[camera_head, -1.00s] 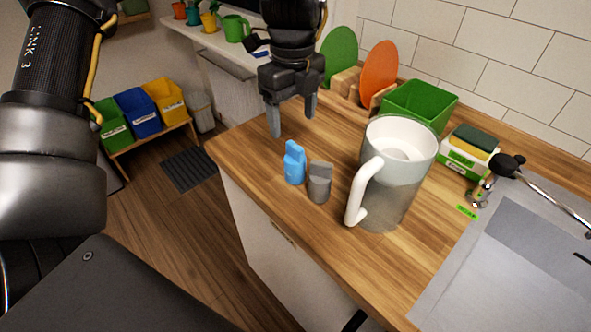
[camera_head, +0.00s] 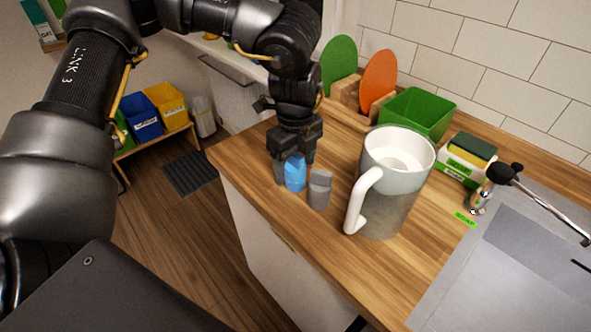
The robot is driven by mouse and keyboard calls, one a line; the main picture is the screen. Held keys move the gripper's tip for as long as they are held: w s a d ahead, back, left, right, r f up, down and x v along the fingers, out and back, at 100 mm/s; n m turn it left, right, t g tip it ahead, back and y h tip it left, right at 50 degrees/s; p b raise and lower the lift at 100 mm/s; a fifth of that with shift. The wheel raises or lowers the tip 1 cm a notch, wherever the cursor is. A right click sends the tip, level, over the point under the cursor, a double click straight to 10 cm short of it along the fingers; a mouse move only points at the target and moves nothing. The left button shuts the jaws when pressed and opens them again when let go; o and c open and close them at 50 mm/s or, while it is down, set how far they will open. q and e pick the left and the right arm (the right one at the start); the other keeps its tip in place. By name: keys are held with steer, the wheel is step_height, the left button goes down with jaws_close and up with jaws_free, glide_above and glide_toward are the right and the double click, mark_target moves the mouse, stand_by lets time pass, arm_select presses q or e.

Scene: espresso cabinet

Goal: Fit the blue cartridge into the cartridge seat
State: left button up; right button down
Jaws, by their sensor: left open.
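The blue cartridge (camera_head: 295,173) stands on the wooden counter near its front left edge. My left gripper (camera_head: 293,167) is lowered over it, jaws open, with a finger on either side of its upper part. I cannot tell whether the fingers touch it. A grey cartridge-like piece (camera_head: 319,190) stands just to the right of the blue one. A large pale-grey pitcher-like vessel (camera_head: 391,185) with a white handle stands further right. I cannot identify the cartridge seat in this view. My right gripper is not in view.
A green bin (camera_head: 416,114), a green disc (camera_head: 339,62) and an orange disc (camera_head: 378,78) stand at the back of the counter. A sponge holder (camera_head: 464,160) and the sink (camera_head: 510,265) are at right. The counter's front left strip is clear.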

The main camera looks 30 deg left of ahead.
arm_select(q)
steer(key=shift+s+f, duration=0.1)
steer(key=shift+f, duration=0.05)
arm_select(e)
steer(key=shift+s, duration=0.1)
arm_select(q)
steer(key=c, duration=1.2)
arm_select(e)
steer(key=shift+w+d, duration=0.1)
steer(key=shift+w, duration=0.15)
